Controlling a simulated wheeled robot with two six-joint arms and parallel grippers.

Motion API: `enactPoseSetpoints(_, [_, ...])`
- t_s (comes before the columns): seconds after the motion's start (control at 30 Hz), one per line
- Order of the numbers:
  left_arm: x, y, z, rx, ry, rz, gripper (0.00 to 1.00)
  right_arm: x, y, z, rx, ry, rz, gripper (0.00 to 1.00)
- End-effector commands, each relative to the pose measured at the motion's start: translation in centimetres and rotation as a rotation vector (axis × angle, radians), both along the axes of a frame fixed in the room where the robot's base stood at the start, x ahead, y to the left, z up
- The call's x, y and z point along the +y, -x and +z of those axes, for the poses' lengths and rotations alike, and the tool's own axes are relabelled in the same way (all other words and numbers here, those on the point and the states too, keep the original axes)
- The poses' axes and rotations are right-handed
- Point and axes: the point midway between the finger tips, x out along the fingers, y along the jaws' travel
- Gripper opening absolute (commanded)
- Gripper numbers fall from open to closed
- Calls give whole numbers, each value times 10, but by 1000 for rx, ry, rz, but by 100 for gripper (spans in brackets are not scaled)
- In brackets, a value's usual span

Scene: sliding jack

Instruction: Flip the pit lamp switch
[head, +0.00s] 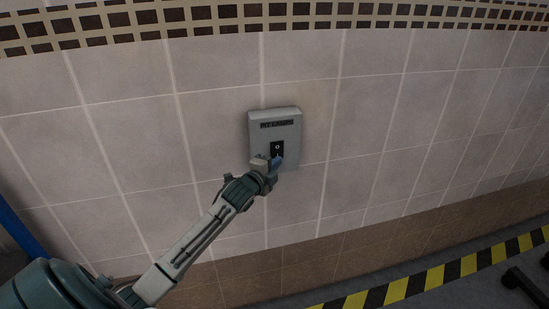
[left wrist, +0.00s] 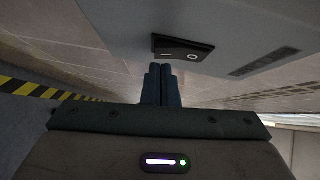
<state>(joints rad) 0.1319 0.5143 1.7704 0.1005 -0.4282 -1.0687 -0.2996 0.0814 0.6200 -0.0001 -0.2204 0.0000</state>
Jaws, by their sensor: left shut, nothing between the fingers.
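The pit lamp switch box (head: 288,122) is a grey plate with a dark label, fixed to the tiled wall in the middle of the head view. Its black rocker switch (head: 277,148) sits below the label. In the left wrist view the rocker (left wrist: 183,47) shows a line mark and a circle mark. My left gripper (head: 277,161) is shut and empty, with its blue fingertips at the lower part of the rocker. The fingers (left wrist: 161,82) also show just below the rocker in the left wrist view. I cannot tell whether they touch it. My right gripper is not in view.
The tiled wall (head: 400,110) around the box is clear. A yellow and black striped band (head: 440,272) runs along the floor at the lower right. Dark objects (head: 525,285) stand at the lower right edge. A blue post (head: 20,235) is at the left.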

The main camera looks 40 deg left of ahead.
Motion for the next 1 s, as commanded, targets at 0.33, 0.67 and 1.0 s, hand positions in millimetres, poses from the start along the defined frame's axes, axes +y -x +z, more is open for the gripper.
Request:
enactPoseSetpoints(0.33, [6, -4, -2, 0, 1, 0, 0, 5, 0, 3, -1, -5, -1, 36])
enactPoseSetpoints(0.67, [11, -8, -11, -39, -46, 1, 0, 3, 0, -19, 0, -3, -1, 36])
enactPoseSetpoints(1.0, [10, -7, -4, -36, -41, 2, 0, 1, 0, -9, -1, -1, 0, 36])
